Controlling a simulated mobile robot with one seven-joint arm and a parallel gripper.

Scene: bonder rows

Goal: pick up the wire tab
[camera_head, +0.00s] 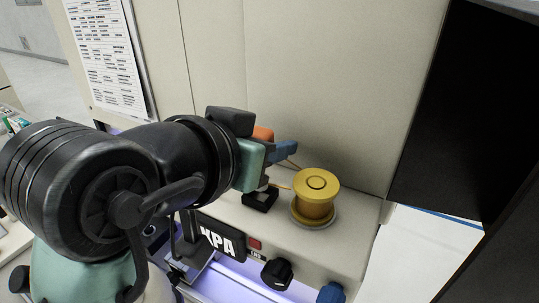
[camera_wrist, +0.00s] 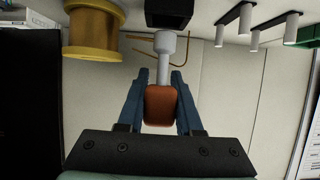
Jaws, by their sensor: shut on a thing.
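An orange-brown block, which looks like the wire tab (camera_wrist: 160,106), sits between the blue fingers of my gripper (camera_wrist: 161,78) in the wrist view. Its orange top also shows in the head view (camera_head: 263,132), partly hidden by my gripper (camera_head: 284,150). A light grey stem (camera_wrist: 165,50) runs from the block toward a small black holder (camera_wrist: 168,13). I cannot tell whether the stem still sits in the holder. A thin copper wire (camera_wrist: 203,62) passes near the stem, beside the yellow spool (camera_head: 316,187).
The spool stands on the right of the beige machine ledge. A KPA display (camera_head: 222,240), a black knob (camera_head: 277,273) and a blue knob (camera_head: 331,293) are on the front. A beige wall panel (camera_head: 330,80) rises close behind; a dark panel (camera_head: 460,120) is at right.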

